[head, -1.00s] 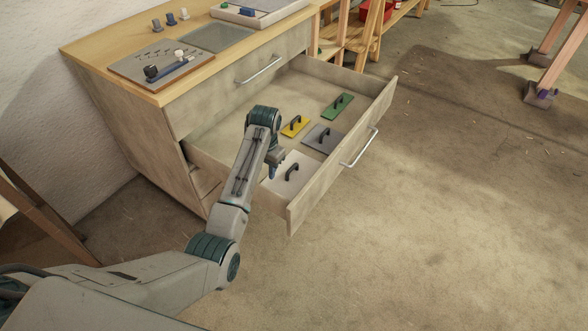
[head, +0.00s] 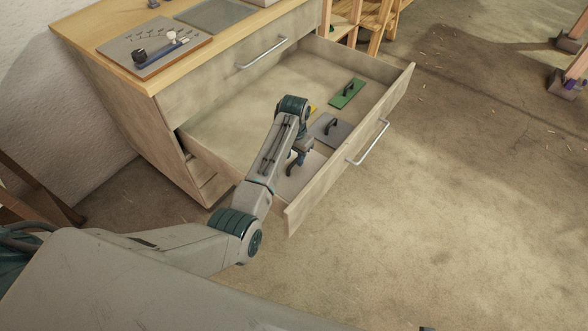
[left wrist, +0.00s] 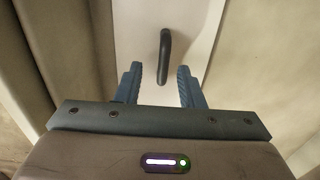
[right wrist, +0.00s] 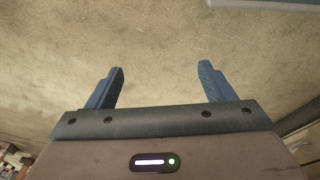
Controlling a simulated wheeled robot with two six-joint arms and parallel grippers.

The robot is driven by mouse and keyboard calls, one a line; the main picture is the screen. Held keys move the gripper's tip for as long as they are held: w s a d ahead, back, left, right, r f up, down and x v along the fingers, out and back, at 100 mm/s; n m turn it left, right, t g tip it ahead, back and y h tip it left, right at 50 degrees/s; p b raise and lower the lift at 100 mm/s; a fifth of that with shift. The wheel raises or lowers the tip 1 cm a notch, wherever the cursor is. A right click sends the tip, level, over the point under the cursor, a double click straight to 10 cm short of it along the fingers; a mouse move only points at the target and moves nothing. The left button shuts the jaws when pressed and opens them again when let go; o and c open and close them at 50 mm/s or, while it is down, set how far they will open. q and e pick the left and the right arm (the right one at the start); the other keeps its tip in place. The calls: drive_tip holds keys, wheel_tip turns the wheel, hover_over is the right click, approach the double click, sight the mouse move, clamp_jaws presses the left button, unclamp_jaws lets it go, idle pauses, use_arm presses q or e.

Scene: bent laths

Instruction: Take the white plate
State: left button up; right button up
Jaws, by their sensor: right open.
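The white plate (head: 297,182) lies flat in the near end of the open drawer, partly hidden by my left gripper (head: 296,162) in the head view. In the left wrist view the white plate (left wrist: 136,30) fills the middle, with its black bow handle (left wrist: 165,50) standing up. My left gripper (left wrist: 160,69) is open above the plate, the handle showing between and just beyond its fingertips. I cannot tell how high the fingers are above it. My right gripper (right wrist: 163,67) is open and empty over bare floor.
The drawer (head: 355,140) also holds a grey plate (head: 326,128), a green plate (head: 347,93) and a mostly hidden yellow plate (head: 313,108). The drawer's front wall stands close to the left gripper.

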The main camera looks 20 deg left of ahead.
sight(294, 162)
use_arm(q)
drive_tip(key=f, duration=0.3)
drive_tip(key=shift+w+a+f, duration=0.15)
drive_tip(key=shift+w+f, duration=0.15)
drive_tip(key=shift+f, duration=0.65)
clamp_jaws()
use_arm(e)
drive_tip(key=shift+w+r, duration=0.3)
drive_tip(key=shift+r, duration=0.55)
use_arm(q)
drive_tip(key=shift+r, duration=0.1)
